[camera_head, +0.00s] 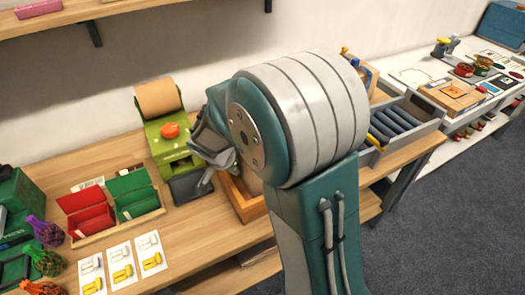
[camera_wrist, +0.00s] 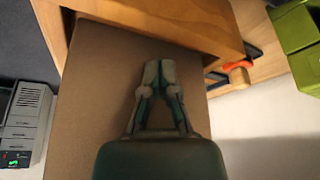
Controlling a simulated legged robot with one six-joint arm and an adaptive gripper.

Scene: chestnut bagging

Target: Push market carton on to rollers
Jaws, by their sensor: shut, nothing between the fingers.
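A brown, flat-faced carton (camera_wrist: 95,90) fills the middle of the wrist view, beneath my gripper. In the head view only a small tan part (camera_head: 249,180) that seems to be it shows, mostly hidden behind my arm. My gripper (camera_wrist: 159,70) is shut and empty, its fingertips over the brown face; I cannot tell whether they touch it. The dark rollers (camera_head: 392,124) lie in a grey tray to the right, beyond my arm.
A green machine (camera_head: 165,140) with an orange knob stands left of my gripper. Red and green bins (camera_head: 90,212), picture cards (camera_head: 121,262) and netted bags (camera_head: 47,262) lie farther left. A wooden box (camera_head: 455,95) stands right of the rollers.

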